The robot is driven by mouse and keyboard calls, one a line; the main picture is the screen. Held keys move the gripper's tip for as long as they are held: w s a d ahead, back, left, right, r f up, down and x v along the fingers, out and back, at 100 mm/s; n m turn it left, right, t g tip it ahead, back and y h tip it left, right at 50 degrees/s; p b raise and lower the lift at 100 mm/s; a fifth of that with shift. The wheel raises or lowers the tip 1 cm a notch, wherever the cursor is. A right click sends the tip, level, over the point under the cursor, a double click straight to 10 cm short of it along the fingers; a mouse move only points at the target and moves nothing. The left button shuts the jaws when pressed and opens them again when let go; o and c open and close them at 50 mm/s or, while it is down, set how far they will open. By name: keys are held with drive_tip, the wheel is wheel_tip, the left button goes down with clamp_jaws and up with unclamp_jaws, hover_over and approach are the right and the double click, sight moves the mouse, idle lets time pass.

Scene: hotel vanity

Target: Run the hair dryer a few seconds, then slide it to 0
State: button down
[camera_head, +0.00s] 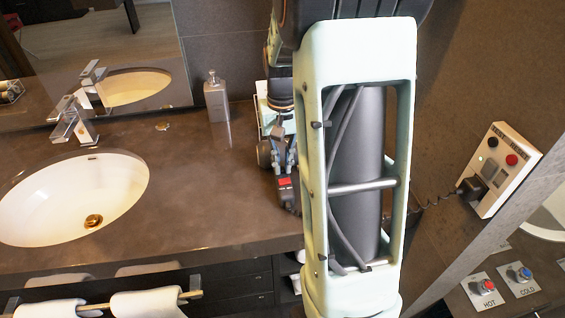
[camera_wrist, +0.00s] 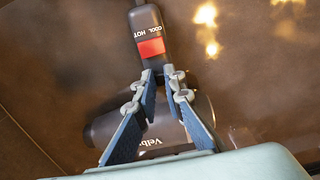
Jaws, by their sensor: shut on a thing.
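The black hair dryer lies on the brown counter. Its handle, with a red patch, shows in the head view (camera_head: 287,196) and the wrist view (camera_wrist: 147,27). White COOL and HOT lettering sits beside the patch. The dryer's barrel, with part of a brand name, lies under my fingers in the wrist view. My gripper (camera_wrist: 161,77) points down at the handle just beside the red patch, with its fingertips close together and shut on the dryer; it also shows in the head view (camera_head: 283,163). The fingertips hide what lies between them, so the slider's setting cannot be read.
A wall outlet (camera_head: 513,163) at the right has a black and a red button, a small green light and a plugged-in black coiled cord (camera_head: 437,203). A sink (camera_head: 60,210) and faucet (camera_head: 72,120) are left. A soap dispenser (camera_head: 215,97) stands at the back. The counter between is clear.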

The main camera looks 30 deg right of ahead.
sight(282, 166)
drive_tip(key=shift+w, duration=0.1)
drive_tip(key=shift+w+d, duration=0.2)
drive_tip(key=shift+w, duration=0.25)
drive_tip(key=c, duration=2)
unclamp_jaws()
drive_tip(key=shift+r, duration=0.1)
wheel_tip(282, 166, up, 12)
drive_tip(key=shift+s+f, duration=0.1)
